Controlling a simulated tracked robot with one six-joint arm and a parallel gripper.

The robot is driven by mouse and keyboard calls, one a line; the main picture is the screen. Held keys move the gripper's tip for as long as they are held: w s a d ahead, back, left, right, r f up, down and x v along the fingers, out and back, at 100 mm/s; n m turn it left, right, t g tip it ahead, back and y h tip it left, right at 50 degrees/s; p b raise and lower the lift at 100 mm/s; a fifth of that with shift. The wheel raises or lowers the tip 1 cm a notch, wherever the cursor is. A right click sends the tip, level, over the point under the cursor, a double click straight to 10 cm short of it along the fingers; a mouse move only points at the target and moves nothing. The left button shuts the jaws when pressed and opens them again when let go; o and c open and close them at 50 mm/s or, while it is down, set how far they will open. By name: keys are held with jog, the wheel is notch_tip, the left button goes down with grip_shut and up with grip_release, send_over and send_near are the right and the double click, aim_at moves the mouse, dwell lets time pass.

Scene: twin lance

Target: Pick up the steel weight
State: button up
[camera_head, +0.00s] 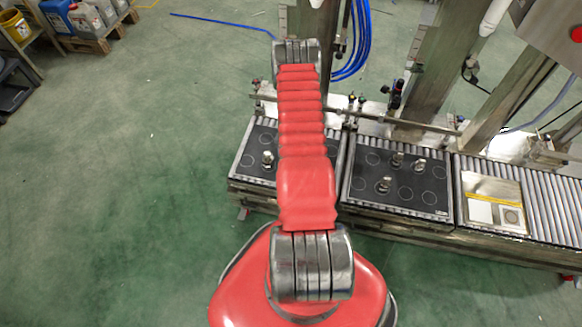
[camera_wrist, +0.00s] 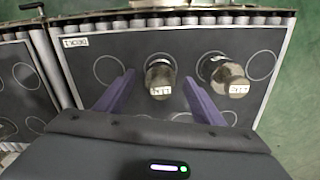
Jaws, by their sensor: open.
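A steel weight (camera_wrist: 160,76) with a small white label stands on a black board (camera_wrist: 120,45) in the wrist view. My gripper (camera_wrist: 159,77) is open, with one purple finger on each side of this weight, apart from it. A second steel weight (camera_wrist: 229,78) stands on a ring to the right, outside the right finger. It also shows on the left board in the head view (camera_head: 267,160). My red arm hides the middle of that board and my gripper in the head view. The label text is too blurred to read surely.
Posts and a rail (camera_head: 370,118) stand behind the boards. Green floor (camera_head: 120,180) is clear at left.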

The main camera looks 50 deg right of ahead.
jog(key=shift+c, duration=0.6)
grip_shut()
dwell(0.3)
